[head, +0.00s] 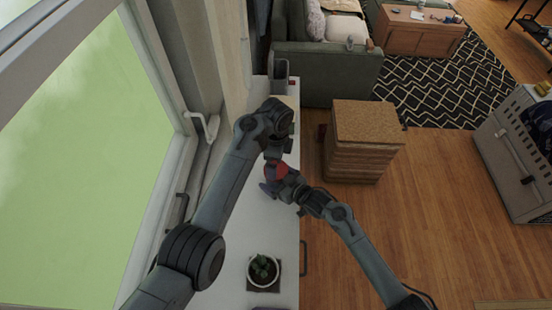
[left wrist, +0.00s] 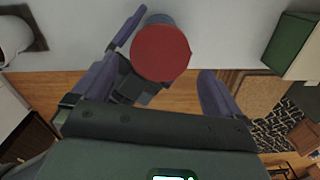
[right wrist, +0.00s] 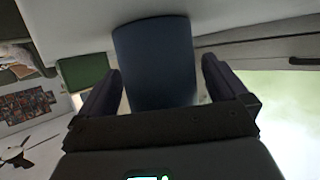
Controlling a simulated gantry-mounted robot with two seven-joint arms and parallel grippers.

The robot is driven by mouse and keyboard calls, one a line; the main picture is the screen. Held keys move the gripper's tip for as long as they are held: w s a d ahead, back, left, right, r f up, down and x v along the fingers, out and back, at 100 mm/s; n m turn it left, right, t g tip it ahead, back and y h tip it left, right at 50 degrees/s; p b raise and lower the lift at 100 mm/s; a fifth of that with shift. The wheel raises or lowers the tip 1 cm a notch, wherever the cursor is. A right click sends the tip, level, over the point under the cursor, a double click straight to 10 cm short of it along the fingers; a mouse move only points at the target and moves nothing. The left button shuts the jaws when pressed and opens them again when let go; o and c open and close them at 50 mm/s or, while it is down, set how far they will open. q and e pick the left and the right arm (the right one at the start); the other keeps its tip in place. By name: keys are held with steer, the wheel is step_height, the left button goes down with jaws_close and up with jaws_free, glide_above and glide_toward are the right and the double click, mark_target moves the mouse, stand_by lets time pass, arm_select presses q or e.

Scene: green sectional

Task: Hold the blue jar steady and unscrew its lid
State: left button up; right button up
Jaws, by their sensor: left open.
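The red lid (left wrist: 160,54) sits on the blue jar (right wrist: 155,65), which stands on the white counter; the lid also shows in the head view (head: 281,170). My left gripper (left wrist: 157,75) is open above the jar, its fingers apart on either side of the lid and not closed on it. My right gripper (right wrist: 161,70) comes in low from the side. Its fingers are spread at either side of the jar's body, with slim gaps visible, so it looks open. The jar's body is mostly hidden in the head view by my arms.
A green box (left wrist: 292,45) is also on the counter. The window (head: 75,150) borders it on the left. A cork-topped stack (head: 366,124) stands on the floor to the right.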

steer(key=v, duration=1)
steer(key=shift+s+d, duration=0.15)
steer(key=shift+s+d+r, duration=0.1)
steer(key=shift+s+r, duration=0.05)
stand_by(0.4)
